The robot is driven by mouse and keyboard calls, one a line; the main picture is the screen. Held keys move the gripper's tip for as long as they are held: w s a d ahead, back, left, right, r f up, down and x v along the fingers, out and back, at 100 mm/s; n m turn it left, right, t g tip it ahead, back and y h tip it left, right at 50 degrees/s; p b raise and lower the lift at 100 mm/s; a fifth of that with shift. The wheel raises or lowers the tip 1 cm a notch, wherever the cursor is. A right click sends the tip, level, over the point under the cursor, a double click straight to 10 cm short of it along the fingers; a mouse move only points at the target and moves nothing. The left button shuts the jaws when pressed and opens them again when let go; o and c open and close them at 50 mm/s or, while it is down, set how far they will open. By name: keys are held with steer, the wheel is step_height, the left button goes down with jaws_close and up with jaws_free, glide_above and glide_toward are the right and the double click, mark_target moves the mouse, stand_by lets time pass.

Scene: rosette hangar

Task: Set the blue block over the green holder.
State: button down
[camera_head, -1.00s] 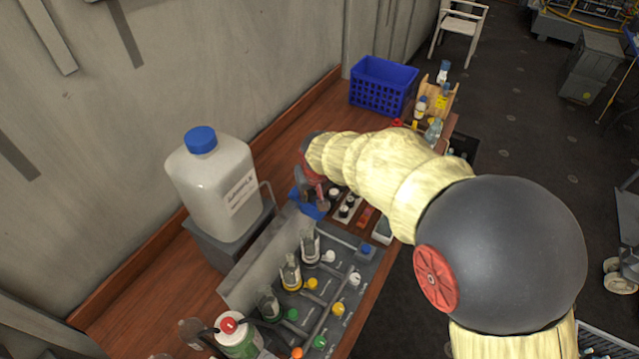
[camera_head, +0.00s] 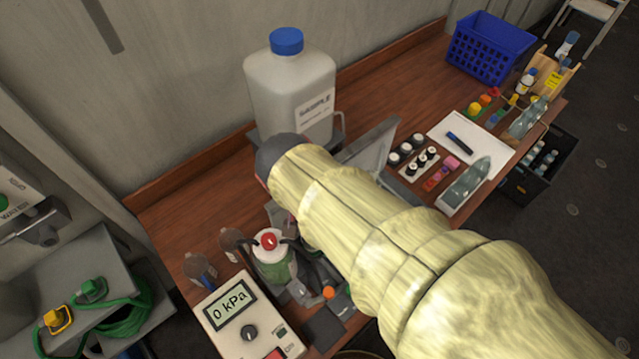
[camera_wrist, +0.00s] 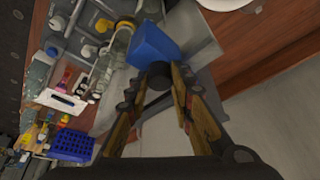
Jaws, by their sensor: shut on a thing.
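The blue block (camera_wrist: 154,45) is held at the fingertips of my gripper (camera_wrist: 170,73) in the wrist view. The fingers are shut on it, and it is above the grey bottle panel (camera_wrist: 198,42). In the head view my pale-sleeved arm hides the block and most of the gripper. I cannot pick out a green holder for certain. Green connectors (camera_head: 92,290) sit on a grey box at the far left of the head view, well away from the gripper. Much of the bottle panel is hidden under my arm.
A large white jug (camera_head: 290,95) stands behind my wrist. A red-capped bottle (camera_head: 270,255) and a pressure gauge (camera_head: 240,318) are near the front. Brown bench top (camera_head: 400,90) is clear between jug and basket.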

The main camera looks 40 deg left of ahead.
steer(key=shift+s, duration=0.3)
steer(key=c, duration=2)
jaws_free()
steer(key=shift+o, duration=1.2)
steer(key=shift+s, duration=0.2)
steer(key=shift+o, duration=1.1)
steer(key=shift+w, duration=0.1)
steer(key=v, duration=1.2)
